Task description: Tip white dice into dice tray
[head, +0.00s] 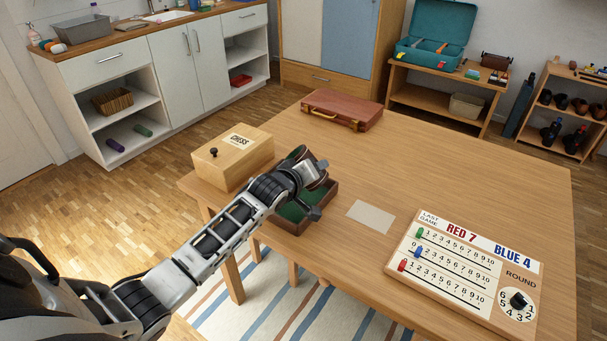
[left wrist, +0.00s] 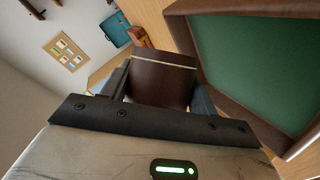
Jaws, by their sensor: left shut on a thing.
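My left gripper (head: 317,187) is shut on a dark brown cup (left wrist: 160,80) with a pale line near its rim. The cup shows only partly in the head view, behind the gripper. The gripper is over the dice tray (head: 271,222), a brown-walled tray with a green floor on the table's near left part. In the left wrist view the tray (left wrist: 187,45) fills the right side, beside the cup. No white dice show; the cup's inside and part of the tray floor are hidden. My right gripper is not in view.
A wooden chess box (head: 228,165) stands left of the tray. A brown briefcase (head: 342,108) lies at the table's back. A pale card (head: 371,216) and a scoreboard (head: 466,268) lie to the right. The table's middle and back right are clear.

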